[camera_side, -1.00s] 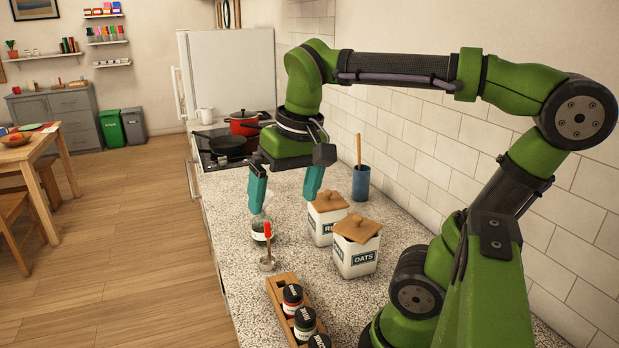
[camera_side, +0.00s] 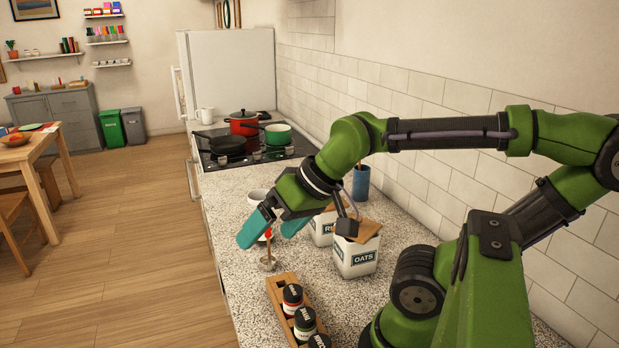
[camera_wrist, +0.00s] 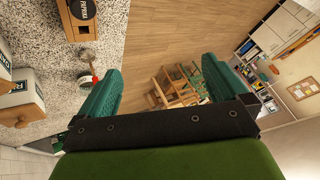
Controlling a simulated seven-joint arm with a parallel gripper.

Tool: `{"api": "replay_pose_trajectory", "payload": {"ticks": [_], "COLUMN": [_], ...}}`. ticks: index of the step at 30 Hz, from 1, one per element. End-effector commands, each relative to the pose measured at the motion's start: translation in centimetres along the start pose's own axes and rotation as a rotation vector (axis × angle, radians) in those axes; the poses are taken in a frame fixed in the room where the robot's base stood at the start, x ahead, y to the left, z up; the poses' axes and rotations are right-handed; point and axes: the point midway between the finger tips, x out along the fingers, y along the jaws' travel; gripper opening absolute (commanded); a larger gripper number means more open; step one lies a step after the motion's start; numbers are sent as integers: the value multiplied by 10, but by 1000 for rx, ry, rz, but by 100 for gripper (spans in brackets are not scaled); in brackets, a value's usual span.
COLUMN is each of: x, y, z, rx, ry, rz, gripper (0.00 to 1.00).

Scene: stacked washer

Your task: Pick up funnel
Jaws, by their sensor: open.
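My gripper (camera_side: 266,234) is open and empty, tilted with its teal fingers pointing down-left over the counter. In the wrist view its open fingers (camera_wrist: 160,68) point out past the counter edge toward the floor. I cannot clearly single out the funnel. A pale rounded vessel (camera_side: 257,196) shows just behind the gripper, partly hidden, and I cannot tell if it is the funnel.
A wooden rack (camera_side: 284,294) of spice jars stands at the counter's front. White canisters, one labelled oats (camera_side: 356,262), are right of the gripper. A blue utensil holder (camera_side: 361,183) stands behind. Pots and a pan (camera_side: 228,145) sit on the stove.

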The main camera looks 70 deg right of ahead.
Motion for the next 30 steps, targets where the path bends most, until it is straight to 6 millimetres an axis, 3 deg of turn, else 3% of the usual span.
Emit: {"api": "replay_pose_trajectory", "payload": {"ticks": [5,8,14,21,27,30], "x": [8,18,36,61,78,79], "y": [8,17,48,118,188,208], "z": [0,-16,-93,-183,-237,-254], "rx": [27,71,149,171,161,142], "ry": [-25,-54,-136,-281,-411,-459], "rz": [26,66,184,320,407,426], "gripper": [100,100,100,100,100,100]}}
